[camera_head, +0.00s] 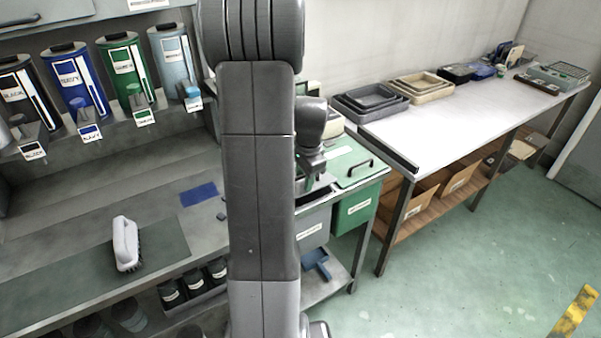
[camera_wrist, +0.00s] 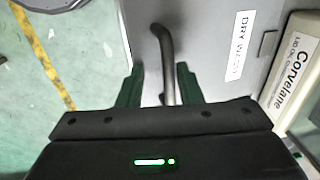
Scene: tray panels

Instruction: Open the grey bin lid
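The grey bin (camera_head: 312,228) stands left of a green bin in the head view, partly hidden behind my arm. Its grey lid (camera_wrist: 215,30) fills the upper middle of the wrist view and lies flat, with a "DRY WASTE" label. A dark curved bar handle (camera_wrist: 166,60) stands on the lid. My gripper (camera_wrist: 159,82) is over the lid with its two dark green fingers apart, one on each side of the handle. Gaps show between the handle and both fingers. In the head view my gripper (camera_head: 311,178) is small and partly hidden by my own arm.
The green bin (camera_head: 357,210) with its own handled lid stands right beside. A pale box labelled "Corvelane" (camera_wrist: 298,75) is close to the lid's right in the wrist view. A white-topped table (camera_head: 440,125) with trays stands further right. The green floor is clear.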

